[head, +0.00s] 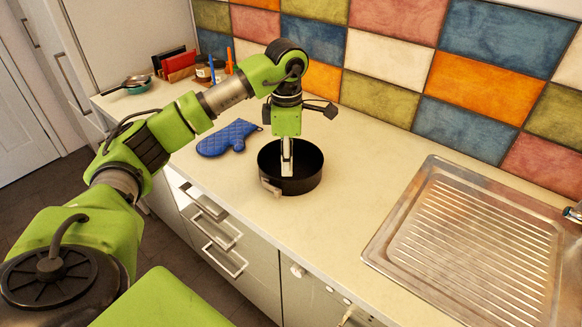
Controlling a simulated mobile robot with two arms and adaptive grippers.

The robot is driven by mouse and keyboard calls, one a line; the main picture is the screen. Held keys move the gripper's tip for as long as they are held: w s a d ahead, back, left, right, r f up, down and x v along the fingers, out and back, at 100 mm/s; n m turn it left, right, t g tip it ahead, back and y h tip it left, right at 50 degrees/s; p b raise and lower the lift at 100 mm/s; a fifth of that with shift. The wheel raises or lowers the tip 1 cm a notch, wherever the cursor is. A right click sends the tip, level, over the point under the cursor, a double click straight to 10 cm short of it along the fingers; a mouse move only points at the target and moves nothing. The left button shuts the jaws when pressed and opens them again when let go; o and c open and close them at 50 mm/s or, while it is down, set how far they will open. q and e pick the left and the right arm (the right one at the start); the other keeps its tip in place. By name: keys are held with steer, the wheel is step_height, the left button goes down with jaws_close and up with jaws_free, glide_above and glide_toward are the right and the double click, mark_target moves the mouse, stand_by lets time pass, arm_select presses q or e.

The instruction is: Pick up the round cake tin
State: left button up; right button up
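The round cake tin (309,181) is black, with a low wall and a light metal clasp on its near left side. It stands upright on the cream counter. My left gripper (287,170) points straight down over the tin. Its narrow metal finger end shows in front of the tin's dark inside, near the middle of the opening. The fingers overlap from this angle, so I cannot tell their spread or whether they touch the tin. My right gripper is not in view.
A blue oven mitt (227,138) lies left of the tin. A steel sink drainer (470,245) is at the right. Books (178,66), jars and a pan (136,81) stand at the back left. The tiled wall (385,65) rises behind. Counter (345,215) right of the tin is clear.

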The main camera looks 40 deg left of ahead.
mark_target(290, 183)
arm_select(q)
steer(key=f, duration=0.3)
steer(key=shift+w, duration=0.2)
steer(key=shift+s+d+f+p, duration=0.15)
steer(key=shift+d+f+p, duration=0.05)
steer(key=shift+f+p, duration=0.6)
step_height(290, 183, down, 2)
steer(key=shift+f+p, duration=0.15)
steer(key=shift+p, duration=0.35)
steer(key=shift+f, duration=0.55)
jaws_close()
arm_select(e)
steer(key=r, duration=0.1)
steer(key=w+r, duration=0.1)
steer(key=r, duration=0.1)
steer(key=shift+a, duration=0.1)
arm_select(q)
steer(key=shift+r, duration=0.1)
